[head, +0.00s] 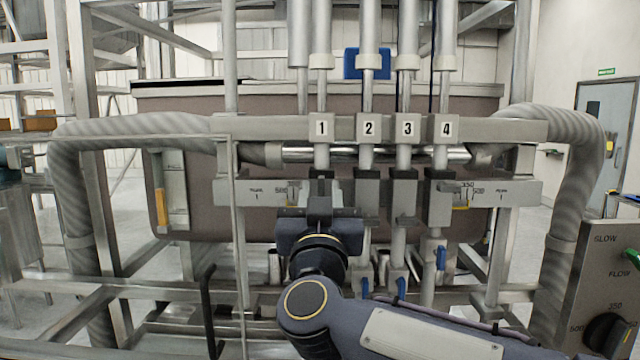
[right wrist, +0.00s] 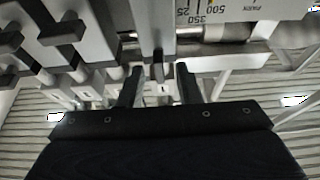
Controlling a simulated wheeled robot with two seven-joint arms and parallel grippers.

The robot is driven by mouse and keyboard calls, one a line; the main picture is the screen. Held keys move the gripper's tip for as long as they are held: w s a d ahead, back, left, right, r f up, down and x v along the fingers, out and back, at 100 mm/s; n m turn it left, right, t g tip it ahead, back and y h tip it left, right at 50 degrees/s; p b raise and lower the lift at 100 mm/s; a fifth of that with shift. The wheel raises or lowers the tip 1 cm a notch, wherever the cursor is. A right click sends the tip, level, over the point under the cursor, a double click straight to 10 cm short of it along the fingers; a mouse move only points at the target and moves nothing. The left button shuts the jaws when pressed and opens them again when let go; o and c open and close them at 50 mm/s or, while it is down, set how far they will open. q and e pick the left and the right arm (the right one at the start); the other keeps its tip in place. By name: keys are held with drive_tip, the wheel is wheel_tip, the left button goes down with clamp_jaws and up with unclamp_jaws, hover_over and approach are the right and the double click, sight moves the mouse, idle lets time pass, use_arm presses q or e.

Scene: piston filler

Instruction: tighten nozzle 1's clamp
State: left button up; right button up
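The plate marked 1 (head: 321,128) sits on the upper rail, above nozzle 1. Below it, nozzle 1's clamp (head: 320,180) is mostly hidden behind my right gripper (head: 318,205). In the right wrist view, my right gripper (right wrist: 158,82) has its two dark fingers apart. A small dark end of the clamp (right wrist: 158,72) shows between the fingers, with gaps on both sides. I cannot tell whether either finger touches it. My left gripper is not in view.
Clamps of nozzle 2 (head: 367,195) and nozzle 3 (head: 403,195) stand close to the right. Blue handles (head: 440,257) hang lower down. A thin upright bar (head: 238,230) stands left of my gripper. A control panel (head: 600,290) is at the far right.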

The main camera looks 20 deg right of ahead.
drive_tip(key=shift+w+d+r, duration=0.15)
drive_tip(key=shift+w, duration=0.3)
drive_tip(key=shift+c, duration=0.4)
clamp_jaws()
